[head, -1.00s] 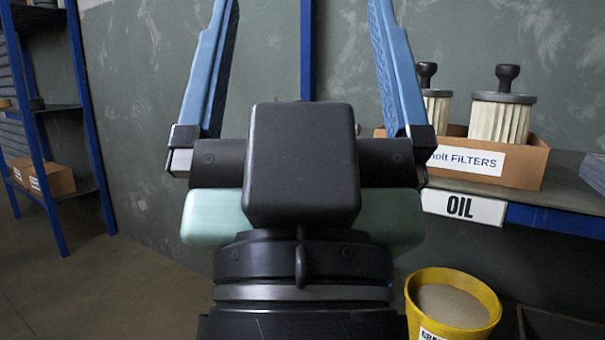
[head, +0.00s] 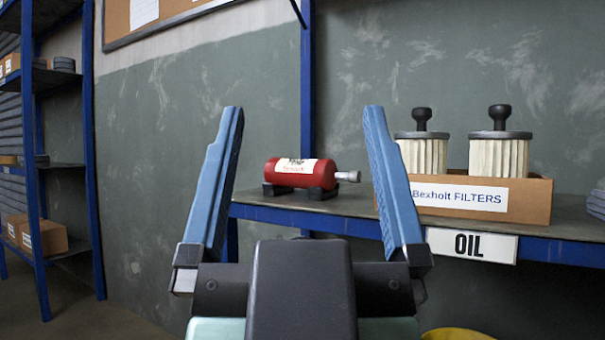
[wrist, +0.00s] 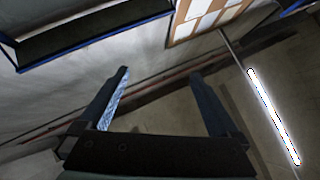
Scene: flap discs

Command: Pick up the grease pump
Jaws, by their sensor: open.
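The grease pump (head: 302,173) looks like a red cylinder with a pale label and a silver nozzle at its right end. It lies on its side on a dark cradle on the shelf (head: 345,205). My gripper (head: 303,112) is open and empty, its two blue fingers pointing up. In the head view the pump shows between the fingers, behind them and apart from them. In the wrist view my gripper (wrist: 158,74) is also open with nothing between its fingers, and the pump is not in that view.
A cardboard box (head: 520,195) labelled Bexholt FILTERS holds two pleated filters on the shelf, right of the pump. An OIL sign (head: 471,246) hangs on the shelf's front edge. A yellow bucket (head: 456,334) is below. A blue rack (head: 92,150) stands at the left.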

